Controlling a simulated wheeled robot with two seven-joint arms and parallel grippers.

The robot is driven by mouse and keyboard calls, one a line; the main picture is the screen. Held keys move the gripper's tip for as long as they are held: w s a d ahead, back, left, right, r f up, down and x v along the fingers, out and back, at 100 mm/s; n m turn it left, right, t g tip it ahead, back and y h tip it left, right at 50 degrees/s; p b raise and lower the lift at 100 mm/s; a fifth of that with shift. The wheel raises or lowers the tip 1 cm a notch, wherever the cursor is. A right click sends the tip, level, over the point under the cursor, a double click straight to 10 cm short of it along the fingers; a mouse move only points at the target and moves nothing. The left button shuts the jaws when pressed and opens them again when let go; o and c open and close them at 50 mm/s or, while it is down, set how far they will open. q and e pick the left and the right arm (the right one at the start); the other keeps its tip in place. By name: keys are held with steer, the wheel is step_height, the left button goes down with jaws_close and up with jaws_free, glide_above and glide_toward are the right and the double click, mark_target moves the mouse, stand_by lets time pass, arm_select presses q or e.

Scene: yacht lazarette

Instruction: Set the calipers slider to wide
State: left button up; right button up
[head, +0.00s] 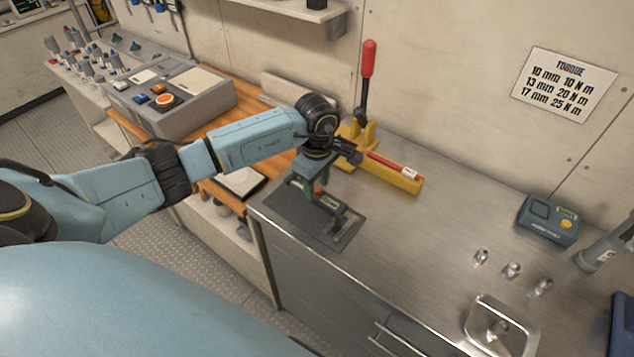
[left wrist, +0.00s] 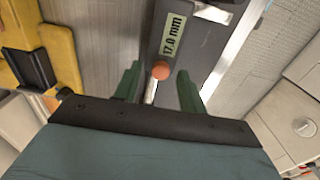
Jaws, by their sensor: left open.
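The calipers lie on a dark mat (head: 288,214) at the left end of the steel bench, partly hidden by my left gripper in the head view. In the left wrist view the dark calipers body (left wrist: 200,45) carries a pale display (left wrist: 174,36) reading 17.0 mm. A round orange knob (left wrist: 160,70) is on the slider. My left gripper (left wrist: 158,88) is open, its green fingers on either side of the knob with gaps visible. In the head view my left gripper (head: 317,190) reaches down over the calipers. My right gripper is not in view.
A yellow tool with a red-handled lever (head: 368,62) stands behind the gripper, its yellow bar (head: 395,175) beside it. A teal box (head: 548,220), small metal sockets (head: 512,270) and a metal tray (head: 500,328) are to the right. The bench middle is clear.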

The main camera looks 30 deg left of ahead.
arm_select(q)
steer(key=shift+f, duration=0.2)
jaws_close()
steer(key=shift+a, duration=0.1)
steer(key=shift+a+b, duration=0.7)
steer(key=shift+a, duration=0.15)
jaws_free()
